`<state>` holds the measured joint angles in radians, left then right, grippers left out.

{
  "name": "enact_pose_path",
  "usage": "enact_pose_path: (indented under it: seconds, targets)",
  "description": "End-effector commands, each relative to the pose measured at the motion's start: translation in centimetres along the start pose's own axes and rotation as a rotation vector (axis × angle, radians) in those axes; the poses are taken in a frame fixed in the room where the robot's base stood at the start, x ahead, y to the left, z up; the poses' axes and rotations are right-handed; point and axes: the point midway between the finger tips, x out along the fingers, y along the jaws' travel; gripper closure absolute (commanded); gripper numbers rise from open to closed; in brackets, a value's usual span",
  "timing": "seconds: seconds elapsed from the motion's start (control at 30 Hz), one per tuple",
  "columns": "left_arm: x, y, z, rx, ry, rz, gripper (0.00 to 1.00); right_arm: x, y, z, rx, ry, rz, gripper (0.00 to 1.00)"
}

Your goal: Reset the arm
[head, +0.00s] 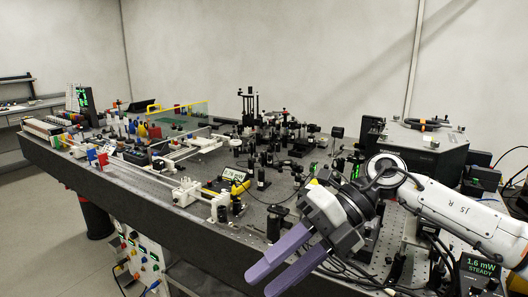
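My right gripper (262,281) reaches in from the right over the front edge of the bench. Its two purple fingers point down and to the left, with a gap between them and nothing held. The white arm (458,208) behind it is mine and is bent at the wrist above the bench's right part. My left gripper is not in view. The optical bench (150,187) is a long dark table with a perforated top, running from the far left to the near right.
Optical mounts and posts (262,180) crowd the bench's middle. A dark housing (425,147) stands at the back right. A meter (480,268) reading 1.6 mW STEADY is at the lower right, near my arm. A control panel (137,257) is below the front edge.

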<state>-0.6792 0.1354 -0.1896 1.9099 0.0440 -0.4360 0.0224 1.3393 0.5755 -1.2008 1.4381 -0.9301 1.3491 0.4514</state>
Motion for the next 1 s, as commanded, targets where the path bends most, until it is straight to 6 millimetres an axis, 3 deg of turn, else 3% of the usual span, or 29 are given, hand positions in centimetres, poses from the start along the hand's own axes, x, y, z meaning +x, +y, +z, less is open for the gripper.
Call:
enact_pose_path:
  seconds: [0.03,0.1,0.2,0.33,0.47,0.57,0.67,0.73,0.87,1.0]
  targets:
    - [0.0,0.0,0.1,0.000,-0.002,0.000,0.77,2.6,1.1,-0.2,0.019,0.004,0.134,0.67]
    - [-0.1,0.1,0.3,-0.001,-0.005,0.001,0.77,4.8,3.0,-0.1,0.053,-0.019,0.311,0.67]
    - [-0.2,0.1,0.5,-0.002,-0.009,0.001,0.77,6.6,5.0,0.4,0.138,-0.072,0.556,0.67]
    - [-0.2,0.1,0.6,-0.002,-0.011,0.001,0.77,6.8,5.9,1.9,0.305,-0.181,0.847,0.67]
    - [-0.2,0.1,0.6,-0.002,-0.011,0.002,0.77,6.0,3.7,3.8,0.535,-0.323,1.091,0.67]
    - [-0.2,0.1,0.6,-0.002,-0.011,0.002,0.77,5.4,-0.4,5.0,0.750,-0.453,1.238,0.67]
    - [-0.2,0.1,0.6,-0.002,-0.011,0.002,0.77,5.3,-6.3,5.2,0.992,-0.595,1.343,0.67]
    - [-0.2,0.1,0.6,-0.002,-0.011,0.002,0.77,5.8,-11.2,4.5,1.176,-0.696,1.390,0.67]
    - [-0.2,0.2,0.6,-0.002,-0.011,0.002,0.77,7.7,-20.4,1.0,1.516,-0.873,1.411,0.67]
    - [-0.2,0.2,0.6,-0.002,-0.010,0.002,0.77,10.7,-28.8,-5.1,1.851,-1.029,1.361,0.67]
